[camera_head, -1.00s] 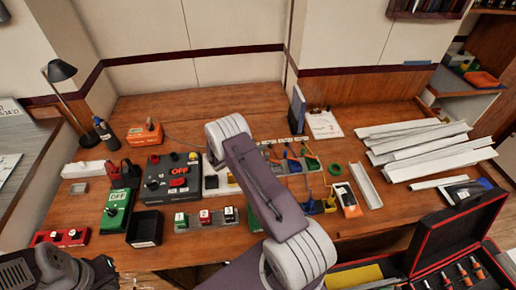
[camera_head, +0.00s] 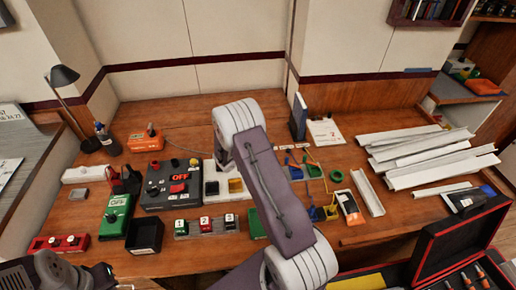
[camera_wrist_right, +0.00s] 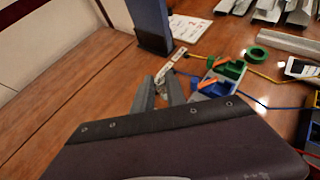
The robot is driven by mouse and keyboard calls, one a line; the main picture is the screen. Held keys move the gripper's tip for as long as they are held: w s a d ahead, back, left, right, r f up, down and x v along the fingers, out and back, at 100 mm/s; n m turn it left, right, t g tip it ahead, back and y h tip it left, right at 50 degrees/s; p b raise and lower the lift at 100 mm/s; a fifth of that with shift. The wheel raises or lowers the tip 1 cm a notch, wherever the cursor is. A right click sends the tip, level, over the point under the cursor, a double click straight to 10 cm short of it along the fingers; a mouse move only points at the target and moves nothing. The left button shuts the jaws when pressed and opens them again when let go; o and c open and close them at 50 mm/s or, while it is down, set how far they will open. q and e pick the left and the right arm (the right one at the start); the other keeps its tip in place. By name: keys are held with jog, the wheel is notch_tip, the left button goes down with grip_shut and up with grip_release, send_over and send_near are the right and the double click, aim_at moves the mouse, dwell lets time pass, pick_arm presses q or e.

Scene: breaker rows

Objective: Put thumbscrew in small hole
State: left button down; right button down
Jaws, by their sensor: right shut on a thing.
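My right arm crosses the middle of the head view, and its gripper is hidden there behind the arm. In the right wrist view my right gripper (camera_wrist_right: 161,82) points away over the bench, with its two grey fingers close together. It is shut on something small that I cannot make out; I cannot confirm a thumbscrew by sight. I cannot pick out a small hole. My left gripper (camera_head: 104,275) is low at the left, its jaw opening unclear.
A dark box marked OFF (camera_head: 171,189), a green OFF box (camera_head: 117,216) and a black bin (camera_head: 145,235) fill the left bench. Blue holders, a green ring (camera_head: 337,176) and white trunking (camera_head: 430,158) lie right. A red-edged case (camera_head: 465,240) is at front right.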

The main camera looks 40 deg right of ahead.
jog(key=s+d+r, duration=0.2)
jog(key=s+r, duration=0.2)
jog(key=s, duration=0.2)
jog(key=shift+s+b, duration=0.35)
jog(key=shift+s, duration=0.05)
